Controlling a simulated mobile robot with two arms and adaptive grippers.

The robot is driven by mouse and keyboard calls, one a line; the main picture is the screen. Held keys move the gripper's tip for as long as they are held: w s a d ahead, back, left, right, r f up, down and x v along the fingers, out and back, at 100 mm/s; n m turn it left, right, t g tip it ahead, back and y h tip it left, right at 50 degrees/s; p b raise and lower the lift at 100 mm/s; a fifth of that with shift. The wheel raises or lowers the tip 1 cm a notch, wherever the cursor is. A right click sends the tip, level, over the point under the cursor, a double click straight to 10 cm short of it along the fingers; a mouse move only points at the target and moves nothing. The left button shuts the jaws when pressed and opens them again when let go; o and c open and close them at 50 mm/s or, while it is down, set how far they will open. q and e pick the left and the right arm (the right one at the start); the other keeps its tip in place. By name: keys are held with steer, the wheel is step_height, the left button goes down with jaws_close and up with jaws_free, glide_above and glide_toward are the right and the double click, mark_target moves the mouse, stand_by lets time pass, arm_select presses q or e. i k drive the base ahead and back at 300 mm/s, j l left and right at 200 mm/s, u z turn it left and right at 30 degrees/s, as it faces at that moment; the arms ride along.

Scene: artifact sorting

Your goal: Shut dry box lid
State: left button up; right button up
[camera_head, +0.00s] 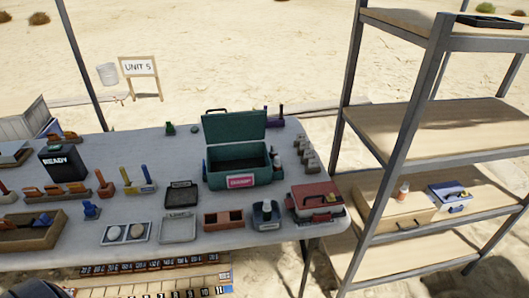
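The dry box (239,164) is a green case with a pink and white label on its front. It stands on the table, right of the middle. Its lid (235,126) is raised upright at the back, with a handle on its top edge. The dark inside shows, and I cannot make out any contents. Neither of my grippers is in view. A dark rounded part shows at the bottom left corner, and I cannot tell what it is.
The grey table (150,252) is crowded with trays and tools. A red case (315,201) and a small blue container (266,214) stand right of and in front of the dry box. A metal shelf rack (395,130) stands at the right. A black READY box (62,163) is at the left.

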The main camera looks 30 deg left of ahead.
mark_target(226, 127)
steer(key=i+u, duration=0.2)
steer(key=i, duration=0.5)
steer(key=i+l+u, duration=0.15)
steer(key=i, duration=0.5)
